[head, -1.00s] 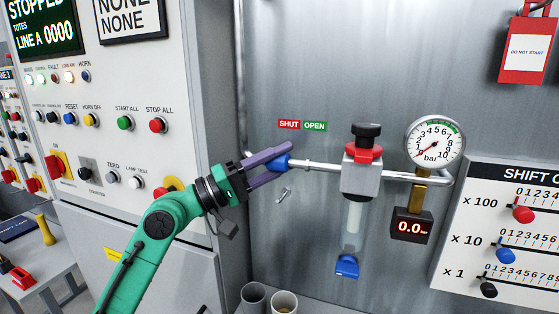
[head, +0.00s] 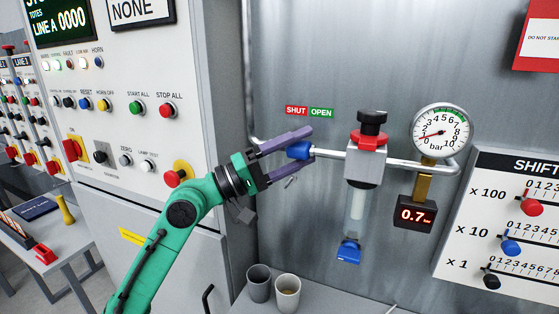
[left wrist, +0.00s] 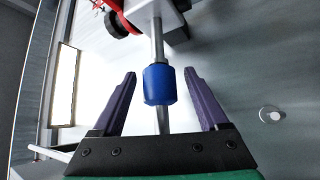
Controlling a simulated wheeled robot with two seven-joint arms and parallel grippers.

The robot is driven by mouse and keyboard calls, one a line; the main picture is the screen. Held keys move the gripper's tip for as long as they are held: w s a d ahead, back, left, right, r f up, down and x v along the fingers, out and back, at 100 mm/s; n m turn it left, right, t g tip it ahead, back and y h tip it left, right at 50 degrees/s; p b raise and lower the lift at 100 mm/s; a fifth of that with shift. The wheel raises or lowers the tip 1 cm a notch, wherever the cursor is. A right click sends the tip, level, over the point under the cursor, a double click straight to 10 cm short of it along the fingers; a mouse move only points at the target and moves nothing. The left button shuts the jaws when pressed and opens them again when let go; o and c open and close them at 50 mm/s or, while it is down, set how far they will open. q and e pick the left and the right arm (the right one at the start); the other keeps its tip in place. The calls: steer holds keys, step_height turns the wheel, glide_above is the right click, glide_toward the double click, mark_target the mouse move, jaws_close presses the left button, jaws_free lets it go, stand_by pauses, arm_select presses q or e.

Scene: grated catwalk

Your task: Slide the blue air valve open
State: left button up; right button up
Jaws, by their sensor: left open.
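The blue air valve (head: 298,151) is a short blue sleeve on the horizontal metal pipe, below the red SHUT and green OPEN labels (head: 309,112). The left wrist view shows the sleeve (left wrist: 159,85) between the spread fingers, with a gap on both sides. A small digital display (head: 415,214) under the round gauge (head: 441,137) reads 0.7. My right gripper is not in view.
A filter unit with a black knob and red collar (head: 368,142) hangs on the pipe right of the valve. A control panel (head: 120,60) with several buttons stands left of my arm. Two cups (head: 287,290) stand on a ledge below.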

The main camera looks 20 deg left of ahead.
arm_select(q)
steer(key=b+v, duration=0.7)
steer(key=v, duration=0.7)
